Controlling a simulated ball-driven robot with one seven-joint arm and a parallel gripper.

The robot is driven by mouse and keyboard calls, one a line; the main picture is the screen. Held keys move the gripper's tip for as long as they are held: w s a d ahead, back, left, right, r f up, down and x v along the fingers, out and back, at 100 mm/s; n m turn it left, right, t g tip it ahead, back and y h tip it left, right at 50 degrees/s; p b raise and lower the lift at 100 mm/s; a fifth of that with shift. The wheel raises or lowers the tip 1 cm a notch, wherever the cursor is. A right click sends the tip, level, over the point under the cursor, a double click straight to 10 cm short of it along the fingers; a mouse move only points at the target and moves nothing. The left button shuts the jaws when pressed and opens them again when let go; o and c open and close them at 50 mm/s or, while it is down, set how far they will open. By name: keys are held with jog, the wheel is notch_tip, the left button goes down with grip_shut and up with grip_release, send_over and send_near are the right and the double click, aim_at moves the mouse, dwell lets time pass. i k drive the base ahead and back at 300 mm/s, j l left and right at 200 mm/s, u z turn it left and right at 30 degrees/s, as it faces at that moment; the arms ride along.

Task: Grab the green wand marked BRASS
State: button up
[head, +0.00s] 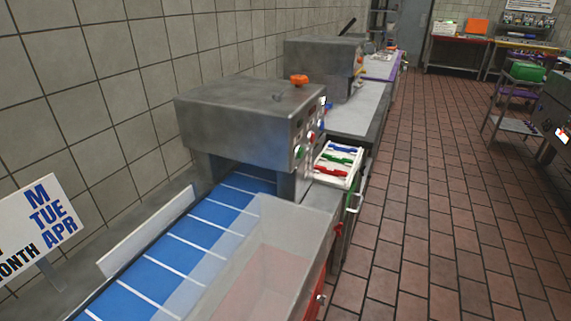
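A green wand (338,159) lies in a small white tray (318,177) to the right of the grey metal machine. A blue wand (343,149) lies just behind it and a red wand (330,170) just in front. The wands are small here, and no BRASS marking can be read. My gripper is not in this view.
The grey machine (235,118) stands over a blue conveyor belt (190,255) and beside the tray. A translucent bin (235,290) is in the near foreground. Counters (350,110) run along the left wall.

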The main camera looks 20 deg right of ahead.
aim_at(341, 159)
jog(key=i+l+u, duration=0.1)
jog(key=l+u, duration=1)
jog(key=l, duration=0.2)
jog(key=k, duration=0.05)
